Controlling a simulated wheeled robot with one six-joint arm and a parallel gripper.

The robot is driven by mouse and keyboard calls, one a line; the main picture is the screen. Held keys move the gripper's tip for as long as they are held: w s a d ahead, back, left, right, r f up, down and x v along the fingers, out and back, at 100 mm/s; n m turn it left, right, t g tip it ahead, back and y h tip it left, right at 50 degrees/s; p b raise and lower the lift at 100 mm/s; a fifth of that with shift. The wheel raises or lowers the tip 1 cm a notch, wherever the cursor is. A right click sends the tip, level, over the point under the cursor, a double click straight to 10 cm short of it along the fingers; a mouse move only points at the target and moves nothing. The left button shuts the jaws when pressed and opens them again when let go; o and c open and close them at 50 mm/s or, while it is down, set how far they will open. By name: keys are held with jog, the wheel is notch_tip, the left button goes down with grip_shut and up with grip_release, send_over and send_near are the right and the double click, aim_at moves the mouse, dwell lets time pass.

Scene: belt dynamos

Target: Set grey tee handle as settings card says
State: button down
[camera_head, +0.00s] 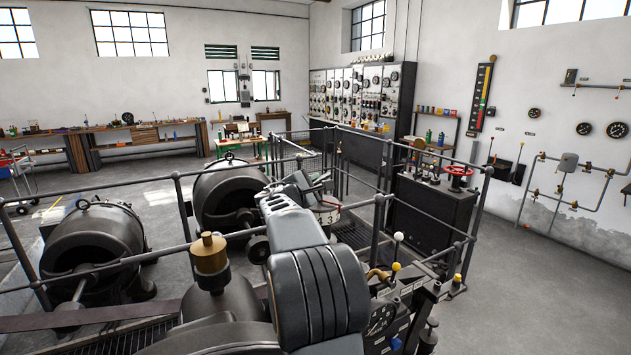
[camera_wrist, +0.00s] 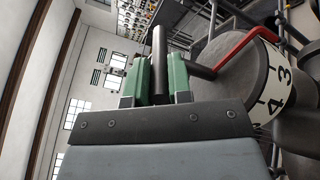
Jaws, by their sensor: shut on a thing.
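The grey tee handle (camera_wrist: 159,42) shows in the wrist view as a dark round bar between the green pads of my gripper (camera_wrist: 160,72), which is shut on it. To its right is a grey drum with a white number rim (camera_wrist: 277,88), showing 3 and 4. A bent red pointer (camera_wrist: 245,48) reaches across the drum face to the rim, on the side of the 3 away from the 4. In the head view my gripper (camera_head: 314,184) is beside the same rim (camera_head: 328,216), where a 3 shows; the arm hides most of the handle. I cannot make out a settings card.
Rails (camera_head: 378,225) fence the machines around my arm. A brass-topped cup (camera_head: 208,253) stands close on the left, and a lever panel (camera_head: 395,310) close on the right. A dark cabinet with a red handwheel (camera_head: 459,172) stands beyond. Open floor lies at the right.

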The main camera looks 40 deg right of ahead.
jog(key=shift+r, duration=0.25)
jog(key=c, duration=1.1)
grip_release()
jog(key=shift+f, duration=0.15)
jog(key=shift+o, duration=0.2)
jog(key=shift+a, duration=0.15)
jog(key=shift+a+f+b, duration=0.1)
jog(key=shift+a+b, duration=0.2)
jog(key=shift+b, duration=0.05)
jog(key=b+v, duration=0.4)
jog(key=v, duration=0.8)
jog(key=shift+a, duration=0.4)
jog(key=shift+s+a+r, duration=0.15)
jog(key=shift+s+r, duration=0.05)
